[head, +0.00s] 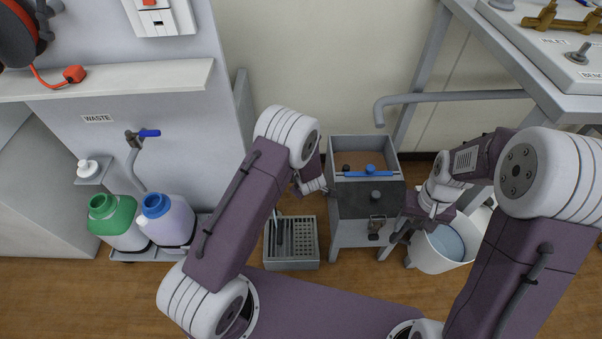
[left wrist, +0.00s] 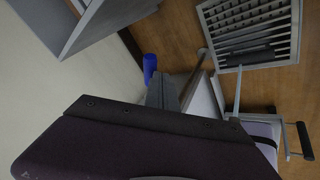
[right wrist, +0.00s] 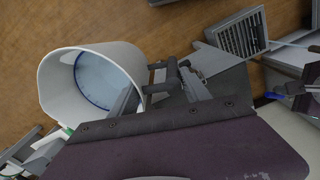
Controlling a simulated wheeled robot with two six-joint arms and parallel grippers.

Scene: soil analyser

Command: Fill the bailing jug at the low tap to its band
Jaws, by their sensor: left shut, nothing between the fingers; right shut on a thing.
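The bailing jug is a white, wide-mouthed vessel (head: 440,258) at the lower right of the head view, with pale blue water inside. In the right wrist view the jug (right wrist: 58,88) shows a blue band around its inside, close to the water's edge. I cannot tell the exact level against it. My right gripper (right wrist: 178,82) is shut on the jug's dark handle. My left gripper (left wrist: 165,90) is shut and empty, beside a blue cylindrical part (left wrist: 150,68). Its fingertips are hidden in the head view. I cannot tell which fitting is the low tap.
A grey tank (head: 334,155) with a blue bar stands in the middle, left of the jug. A blue-handled waste tap (head: 148,133) and two bottles are left. A grey pipe (head: 450,97) runs from the right bench.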

